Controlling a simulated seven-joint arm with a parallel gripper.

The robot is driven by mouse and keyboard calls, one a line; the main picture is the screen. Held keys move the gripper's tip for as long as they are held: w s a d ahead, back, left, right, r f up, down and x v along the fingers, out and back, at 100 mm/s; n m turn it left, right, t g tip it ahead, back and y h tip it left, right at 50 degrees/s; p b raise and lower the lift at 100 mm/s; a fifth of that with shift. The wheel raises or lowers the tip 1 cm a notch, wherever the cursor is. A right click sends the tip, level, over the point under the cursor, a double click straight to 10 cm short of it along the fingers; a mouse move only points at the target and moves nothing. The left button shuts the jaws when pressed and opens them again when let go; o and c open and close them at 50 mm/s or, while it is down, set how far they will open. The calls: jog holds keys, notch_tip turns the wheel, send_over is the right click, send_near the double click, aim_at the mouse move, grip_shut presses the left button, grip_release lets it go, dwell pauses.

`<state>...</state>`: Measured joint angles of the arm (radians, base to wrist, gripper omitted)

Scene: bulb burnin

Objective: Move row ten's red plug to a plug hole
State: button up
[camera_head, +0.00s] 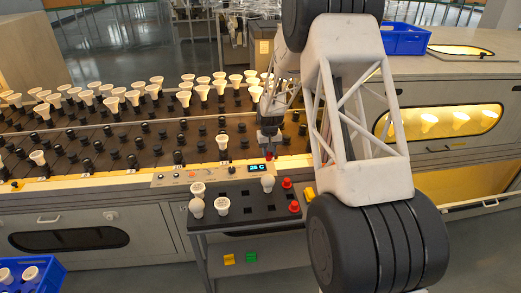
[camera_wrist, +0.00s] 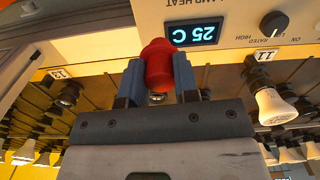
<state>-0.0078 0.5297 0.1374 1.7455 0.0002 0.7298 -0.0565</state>
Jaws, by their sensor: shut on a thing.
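My gripper (camera_wrist: 158,84) is shut on a red plug (camera_wrist: 157,62), which sits between its two blue-grey fingers in the wrist view. In the head view my gripper (camera_head: 268,143) is above the front edge of the bench, just behind the display panel, with a bit of red at its tip. Two other red plugs (camera_head: 287,183) (camera_head: 294,206) stand at the right end of the black tray (camera_head: 262,213), which has dark square holes. I cannot tell whether the held plug touches anything below it.
White bulbs (camera_head: 222,205) stand in the tray. The control panel (camera_head: 215,176) reads 25 C. Rows of black sockets, many with bulbs (camera_head: 133,97), fill the bench. Labels 11 (camera_wrist: 264,55) and 13 (camera_wrist: 57,73) show. A blue crate (camera_head: 30,276) is at lower left.

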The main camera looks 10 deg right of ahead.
jog(key=s+d+n, duration=0.3)
jog(key=s+n, duration=0.4)
jog(key=s+d+f+n, duration=0.1)
jog(key=s+d+n, duration=0.2)
jog(key=s+n, duration=0.4)
jog(key=shift+s+d+n, duration=0.3)
jog(key=shift+s+d, duration=0.05)
jog(key=shift+s, duration=0.4)
jog(key=shift+f, duration=0.2)
jog(key=shift+f, duration=2.2)
jog(key=shift+f, duration=2)
jog(key=o, duration=1)
